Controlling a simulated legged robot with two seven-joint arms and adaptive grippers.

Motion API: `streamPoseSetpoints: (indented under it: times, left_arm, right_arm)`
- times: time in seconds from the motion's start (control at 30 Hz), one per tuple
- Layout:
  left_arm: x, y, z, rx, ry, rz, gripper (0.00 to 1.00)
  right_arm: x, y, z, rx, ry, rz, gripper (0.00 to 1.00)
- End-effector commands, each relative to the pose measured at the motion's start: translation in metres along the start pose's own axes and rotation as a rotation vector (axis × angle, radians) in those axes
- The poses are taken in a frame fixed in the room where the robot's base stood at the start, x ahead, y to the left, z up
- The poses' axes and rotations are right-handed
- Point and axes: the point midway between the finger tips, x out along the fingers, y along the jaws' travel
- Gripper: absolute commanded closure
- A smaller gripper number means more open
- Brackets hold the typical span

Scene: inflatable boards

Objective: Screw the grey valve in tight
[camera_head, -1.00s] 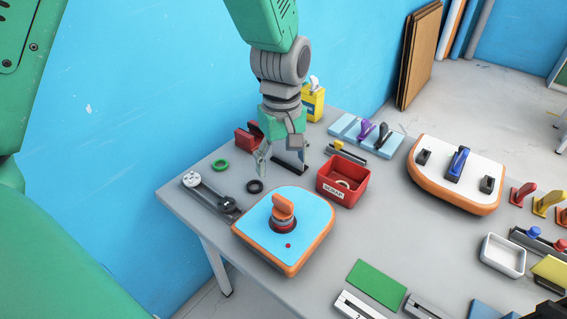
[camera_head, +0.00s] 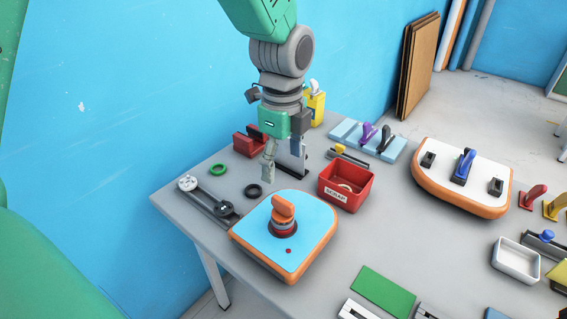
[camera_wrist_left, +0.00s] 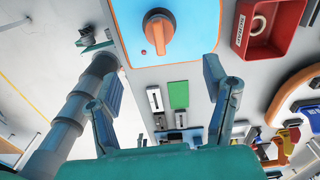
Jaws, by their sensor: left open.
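A rail (camera_head: 208,198) at the table's left edge bears a pale round part (camera_head: 188,183) and a dark grey round part (camera_head: 224,209); I cannot tell which, if either, is the grey valve. An orange-handled valve (camera_head: 283,208) stands in the blue-topped board (camera_head: 304,236); it also shows in the left wrist view (camera_wrist_left: 158,35). My left gripper (camera_head: 283,172) is open and empty, fingers down, above the table behind the board. In the left wrist view its fingers (camera_wrist_left: 161,82) are spread apart with nothing between them. My right gripper is not in view.
A red scrap box (camera_head: 345,190) stands right of the gripper. A black ring (camera_head: 253,190) and a green ring (camera_head: 218,170) lie left of it. A white-topped board (camera_head: 490,185) stands farther right.

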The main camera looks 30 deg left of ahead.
Motion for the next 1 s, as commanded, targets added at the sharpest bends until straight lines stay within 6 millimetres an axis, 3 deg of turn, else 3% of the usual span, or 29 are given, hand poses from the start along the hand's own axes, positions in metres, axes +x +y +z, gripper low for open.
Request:
streamPoseSetpoints:
  times: [0.27, 0.7, 1.0]
  left_arm:
    - [0.018, 0.0, 0.0, 0.066, -0.001, 0.004, 0.31]
    - [0.102, 0.001, 0.0, 0.062, 0.0, 0.004, 0.31]
    - [0.134, 0.0, 0.0, 0.062, 0.0, 0.001, 0.31]
  right_arm:
    - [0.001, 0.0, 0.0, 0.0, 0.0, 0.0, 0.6]
    - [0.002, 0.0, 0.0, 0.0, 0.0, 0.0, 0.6]
    - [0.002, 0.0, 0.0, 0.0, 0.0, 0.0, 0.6]
